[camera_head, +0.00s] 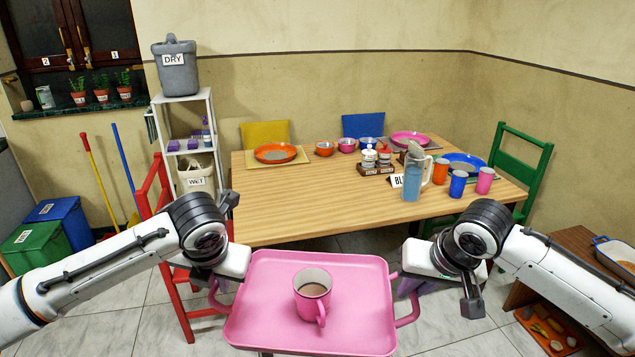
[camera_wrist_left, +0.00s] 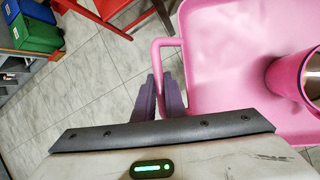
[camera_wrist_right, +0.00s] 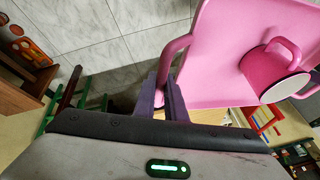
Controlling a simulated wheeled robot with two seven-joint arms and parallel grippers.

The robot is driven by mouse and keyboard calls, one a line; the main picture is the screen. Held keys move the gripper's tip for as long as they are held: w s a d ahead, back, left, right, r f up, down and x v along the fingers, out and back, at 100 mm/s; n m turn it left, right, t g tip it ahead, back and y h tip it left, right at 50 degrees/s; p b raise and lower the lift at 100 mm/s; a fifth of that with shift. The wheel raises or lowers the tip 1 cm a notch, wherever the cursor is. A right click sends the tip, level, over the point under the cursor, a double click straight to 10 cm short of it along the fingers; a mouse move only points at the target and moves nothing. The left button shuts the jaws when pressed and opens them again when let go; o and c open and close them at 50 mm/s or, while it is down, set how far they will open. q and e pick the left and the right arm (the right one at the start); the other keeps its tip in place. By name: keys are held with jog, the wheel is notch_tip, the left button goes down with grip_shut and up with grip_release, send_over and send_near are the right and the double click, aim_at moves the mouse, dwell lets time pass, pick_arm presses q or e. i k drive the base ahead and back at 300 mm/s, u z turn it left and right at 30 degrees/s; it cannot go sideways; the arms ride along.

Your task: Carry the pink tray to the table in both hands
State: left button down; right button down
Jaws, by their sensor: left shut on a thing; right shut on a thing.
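The pink tray (camera_head: 262,318) is held up in front of me, short of the wooden table (camera_head: 300,214). A pink mug (camera_head: 312,296) with brown contents stands upright on it, near its middle. My left gripper (camera_wrist_left: 160,92) is shut on the tray's left handle, seen in the left wrist view. My right gripper (camera_wrist_right: 164,92) is shut on the tray's right handle, seen in the right wrist view. In the head view the fingertips are mostly hidden by the wrists. The tray looks roughly level.
The table's near side is bare. Its far side holds plates, bowls, a blue pitcher (camera_head: 413,178) and several cups. A red chair (camera_head: 163,190) stands at the table's left and a green chair (camera_head: 522,165) at its right. A low wooden shelf (camera_head: 570,243) is at right.

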aim_at(316, 189)
jog(key=i, duration=2.3)
jog(key=u, duration=0.1)
